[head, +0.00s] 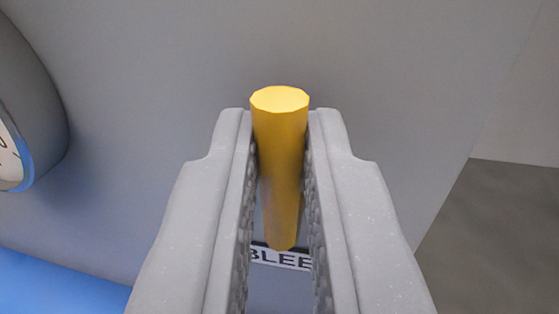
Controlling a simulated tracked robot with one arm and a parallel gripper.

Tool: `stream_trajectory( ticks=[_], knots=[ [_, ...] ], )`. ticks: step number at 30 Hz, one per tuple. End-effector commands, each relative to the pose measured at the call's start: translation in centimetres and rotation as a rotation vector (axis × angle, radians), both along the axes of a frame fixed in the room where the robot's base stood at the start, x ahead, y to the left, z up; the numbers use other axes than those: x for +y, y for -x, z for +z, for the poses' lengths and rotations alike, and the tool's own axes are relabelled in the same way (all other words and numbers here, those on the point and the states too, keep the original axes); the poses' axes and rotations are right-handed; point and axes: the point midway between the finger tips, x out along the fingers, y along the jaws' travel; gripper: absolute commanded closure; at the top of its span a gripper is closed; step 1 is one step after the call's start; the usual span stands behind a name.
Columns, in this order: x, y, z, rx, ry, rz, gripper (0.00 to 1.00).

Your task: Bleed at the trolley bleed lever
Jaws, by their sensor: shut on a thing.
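The bleed lever (281,165) is a yellow rod with a faceted, flat end, seen in the middle of the head view. My gripper (280,130) has its two grey, ridged jaws on either side of the lever and is shut on it. The lever's end sticks out a little past the fingertips. A label (282,257) with dark letters, partly hidden by the jaws, reads "BLEE" behind the lever's lower end. The lever's mount is hidden.
A grey panel (160,80) fills most of the view behind the jaws. A round gauge (35,100) with a blue rim juts out at the left edge. A blue surface (50,285) lies at the lower left. Darker floor (500,240) shows past the panel's right edge.

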Motion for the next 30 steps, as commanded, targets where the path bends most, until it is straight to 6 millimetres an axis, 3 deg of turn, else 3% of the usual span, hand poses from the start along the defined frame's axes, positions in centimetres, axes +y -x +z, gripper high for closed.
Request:
stream_trajectory(
  ticks=[10, 12, 13, 23, 30],
  knots=[
    [0.0, 0.1, -0.5, 0.008, -0.005, -0.001, 1.0],
    [0.0, 0.1, -0.5, 0.008, -0.005, -0.001, 0.74],
    [0.0, 0.1, -0.4, 0.007, -0.005, -0.001, 0.67],
    [0.0, 0.1, -0.2, 0.003, -0.002, 0.0, 0.67],
    [0.1, 2.0, -0.4, 0.007, -0.005, -0.002, 0.67]
  ],
)
